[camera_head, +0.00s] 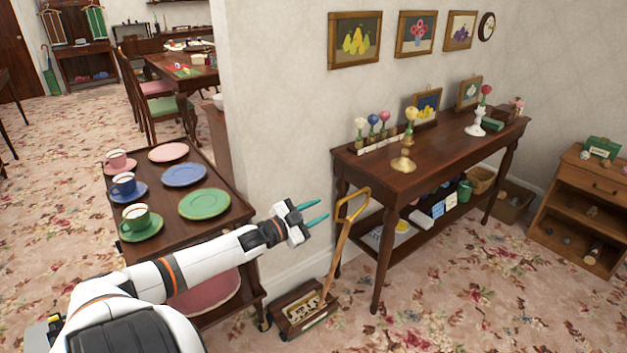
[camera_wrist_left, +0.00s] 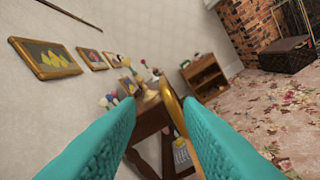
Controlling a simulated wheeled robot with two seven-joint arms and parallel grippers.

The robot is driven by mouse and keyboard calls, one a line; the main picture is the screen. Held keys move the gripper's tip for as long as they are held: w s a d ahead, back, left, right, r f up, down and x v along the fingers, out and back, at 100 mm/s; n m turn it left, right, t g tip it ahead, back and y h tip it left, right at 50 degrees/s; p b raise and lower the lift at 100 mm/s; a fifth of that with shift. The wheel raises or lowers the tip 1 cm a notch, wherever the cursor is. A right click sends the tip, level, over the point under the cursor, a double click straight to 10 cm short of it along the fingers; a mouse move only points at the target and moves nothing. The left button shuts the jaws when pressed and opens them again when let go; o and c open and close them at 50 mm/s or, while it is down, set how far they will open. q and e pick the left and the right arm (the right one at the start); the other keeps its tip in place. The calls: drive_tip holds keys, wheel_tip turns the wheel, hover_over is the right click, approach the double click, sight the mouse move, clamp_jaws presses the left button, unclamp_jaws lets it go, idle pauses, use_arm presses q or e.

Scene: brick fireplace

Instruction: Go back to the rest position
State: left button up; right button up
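My left gripper (camera_head: 313,215) reaches in from the left in the head view, its arm above the tea cart. Its two teal fingers are apart and nothing is between them. In the left wrist view the fingers (camera_wrist_left: 160,130) are also spread, with the side table and a curved golden handle (camera_wrist_left: 170,103) seen beyond the gap. In the head view that handle (camera_head: 345,235) belongs to a carpet sweeper (camera_head: 303,306) on the floor, close to the right of the gripper. I cannot tell whether the fingers touch the handle. My right gripper is not in view.
The tea cart (camera_head: 225,231) carries cups and plates. A dark side table (camera_head: 440,155) with flower ornaments stands along the wall at right. A low wooden cabinet (camera_head: 583,205) stands at far right. Open carpet (camera_head: 470,290) lies in front.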

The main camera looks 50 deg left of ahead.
use_arm(q)
drive_tip(key=shift+s, duration=0.3)
drive_tip(key=shift+f, duration=0.1)
idle(0.3)
drive_tip(key=s+a+f+n+g+y, duration=0.15)
drive_tip(key=s+f, duration=0.25)
drive_tip(key=f, duration=0.6)
drive_tip(key=s+f+n+g+y, duration=0.2)
drive_tip(key=s+f+g, duration=0.15)
drive_tip(key=f, duration=0.75)
drive_tip(key=s+d+f+n+g, duration=0.1)
drive_tip(key=s+d+f+g, duration=0.15)
drive_tip(key=s+f, duration=0.4)
drive_tip(key=s+d+f+n+g, duration=0.1)
drive_tip(key=s+d+f, duration=0.3)
drive_tip(key=f, duration=0.5)
drive_tip(key=s+d+f+g, duration=0.2)
drive_tip(key=s+d+f, duration=0.3)
drive_tip(key=s+d, duration=0.3)
drive_tip(key=s+d+f+g+h+p, duration=0.1)
drive_tip(key=s+d+f+g, duration=0.2)
drive_tip(key=s+d, duration=0.6)
drive_tip(key=s+d+f+g+h, duration=0.1)
drive_tip(key=s+d+f+g, duration=0.2)
drive_tip(key=s+d+f, duration=0.5)
drive_tip(key=shift+s+d, duration=0.15)
drive_tip(key=shift+s, duration=0.15)
